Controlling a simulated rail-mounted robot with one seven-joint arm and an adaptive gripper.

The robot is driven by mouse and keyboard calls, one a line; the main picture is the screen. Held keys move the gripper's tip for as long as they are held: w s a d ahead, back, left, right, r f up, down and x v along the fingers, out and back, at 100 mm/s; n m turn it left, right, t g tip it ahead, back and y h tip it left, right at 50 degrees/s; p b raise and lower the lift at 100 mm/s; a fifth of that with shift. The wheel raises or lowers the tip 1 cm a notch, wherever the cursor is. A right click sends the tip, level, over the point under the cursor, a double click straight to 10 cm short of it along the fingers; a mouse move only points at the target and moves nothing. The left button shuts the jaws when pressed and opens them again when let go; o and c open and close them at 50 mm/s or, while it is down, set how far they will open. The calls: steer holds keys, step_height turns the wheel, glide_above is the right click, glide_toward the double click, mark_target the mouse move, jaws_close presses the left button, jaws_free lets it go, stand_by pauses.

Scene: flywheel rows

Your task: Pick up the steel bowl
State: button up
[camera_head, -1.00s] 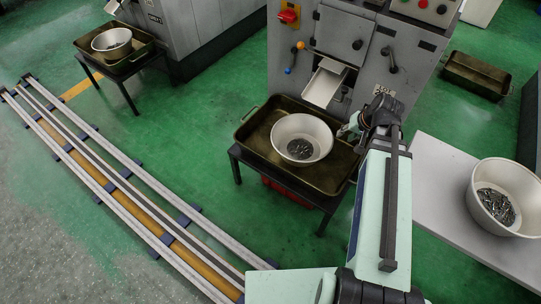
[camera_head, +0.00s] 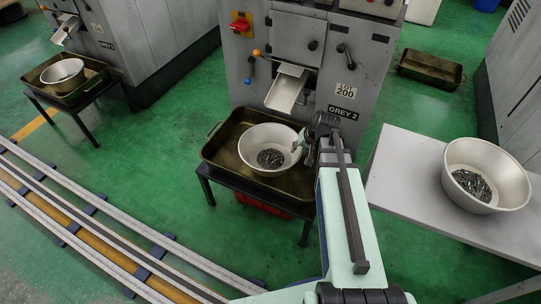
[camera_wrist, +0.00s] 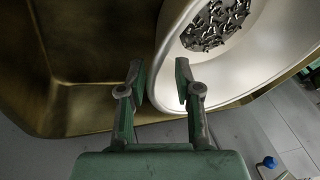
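A steel bowl (camera_head: 250,150) with small dark metal parts in its bottom sits in the brass-coloured tray in front of the middle machine. It also shows in the wrist view (camera_wrist: 268,82), at the upper right. My gripper (camera_head: 305,142) is at the bowl's right side in the head view. In the wrist view my gripper (camera_wrist: 160,80) has its two fingers apart, with the bowl's near rim and wall between and just beyond the fingertips. I cannot tell whether either finger touches the wall.
The tray (camera_head: 222,150) rests on a dark stand. A second steel bowl (camera_head: 515,180) with parts stands on a grey table (camera_head: 405,185) at right. Another bowl (camera_head: 62,68) sits in a tray at far left. A chute (camera_head: 286,92) hangs above the middle bowl.

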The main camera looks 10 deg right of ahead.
mark_target(297, 152)
steer(key=b+x, duration=0.3)
steer(key=x, duration=0.2)
steer(key=shift+f, duration=0.15)
steer(key=shift+s, duration=0.1)
jaws_close()
